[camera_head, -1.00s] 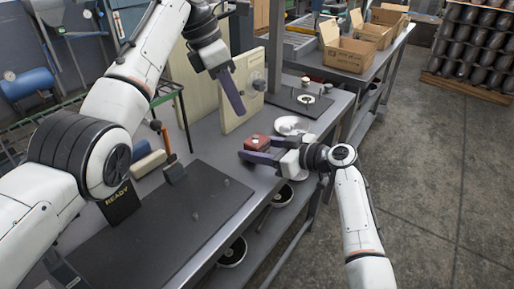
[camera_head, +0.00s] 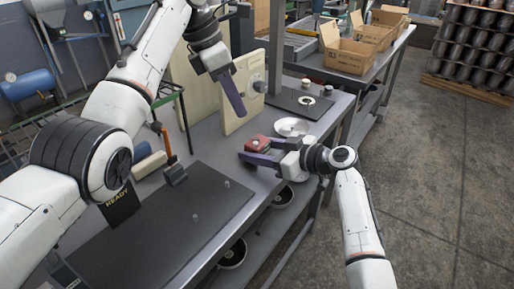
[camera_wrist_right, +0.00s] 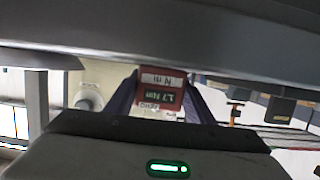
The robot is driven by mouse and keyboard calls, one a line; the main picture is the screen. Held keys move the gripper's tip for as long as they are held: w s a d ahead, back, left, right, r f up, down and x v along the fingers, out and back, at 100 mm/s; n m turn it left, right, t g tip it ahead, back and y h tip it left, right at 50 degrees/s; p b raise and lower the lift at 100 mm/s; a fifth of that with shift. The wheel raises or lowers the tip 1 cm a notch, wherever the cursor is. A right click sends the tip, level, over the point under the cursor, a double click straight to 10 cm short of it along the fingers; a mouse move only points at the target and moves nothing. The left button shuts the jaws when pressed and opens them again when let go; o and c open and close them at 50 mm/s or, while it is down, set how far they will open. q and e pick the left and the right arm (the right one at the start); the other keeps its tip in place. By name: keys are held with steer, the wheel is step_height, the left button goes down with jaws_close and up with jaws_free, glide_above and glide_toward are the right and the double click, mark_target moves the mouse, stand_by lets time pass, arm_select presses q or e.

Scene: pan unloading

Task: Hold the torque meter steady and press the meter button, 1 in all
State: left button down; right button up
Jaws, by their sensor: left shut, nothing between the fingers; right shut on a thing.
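The torque meter (camera_head: 257,141) is a small red box at the bench's right edge. In the right wrist view the meter (camera_wrist_right: 162,92) shows a lit readout, which appears to read 1.7 Nm, and a small pale label under it. My right gripper (camera_head: 250,156) is shut on the meter, one purple finger on each side. A small pale spot shows on the meter in the head view; I cannot tell if it is the button. My left gripper (camera_head: 237,106) is shut and empty, pointing down above and left of the meter, apart from it.
A pale upright board (camera_head: 237,117) stands behind my left gripper. A round metal dish (camera_head: 291,126) lies just beyond the meter. A dark mat (camera_head: 160,235) with small pegs covers the near bench. An orange-handled tool (camera_head: 167,145) stands at left.

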mark_target(256, 144)
arm_select(q)
steer(key=shift+d+r+m+t+h, duration=0.15)
steer(key=shift+d+r+t, duration=0.3)
steer(key=shift+t, duration=0.65)
steer(key=shift+d+r+m+t+h, duration=0.1)
steer(key=shift+d+r+t, duration=0.1)
steer(key=shift+d+t, duration=0.7)
steer(key=shift+d+r+m+t+h, duration=0.15)
steer(key=shift+d+r+t, duration=0.15)
steer(key=shift+t, duration=1)
steer(key=shift+f, duration=0.1)
step_height(256, 144, down, 9)
steer(key=shift+r, duration=0.2)
steer(key=shift+f, duration=0.4)
